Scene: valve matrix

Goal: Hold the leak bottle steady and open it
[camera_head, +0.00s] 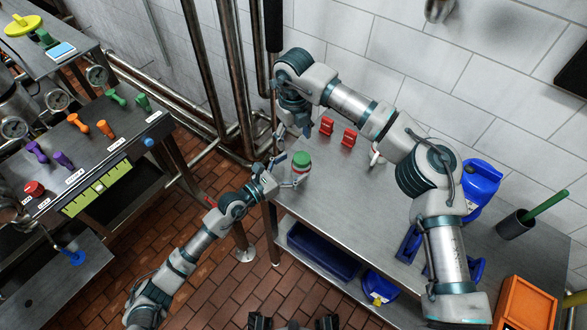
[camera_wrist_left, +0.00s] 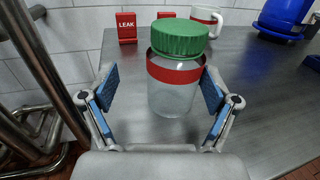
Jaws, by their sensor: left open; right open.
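The leak bottle is a clear jar (camera_head: 300,179) with a green lid (camera_head: 301,159) and a red band, upright near the left edge of the steel table. In the left wrist view the bottle (camera_wrist_left: 173,95) stands between the two blue-padded fingers of my left gripper (camera_wrist_left: 160,92). The fingers are open, one on each side; a gap shows at the left pad, and contact at the right is unclear. In the head view my left gripper (camera_head: 289,172) reaches the bottle from the left. My right gripper (camera_head: 296,128) is open and empty, pointing down above and behind the lid.
Two red holders (camera_head: 327,126) stand behind the bottle; one reads LEAK in the left wrist view (camera_wrist_left: 126,25). A white mug (camera_wrist_left: 208,18) is beside them. A blue container (camera_head: 481,186), a dark cup (camera_head: 515,223) and an orange crate (camera_head: 525,303) are right. Pipes stand left.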

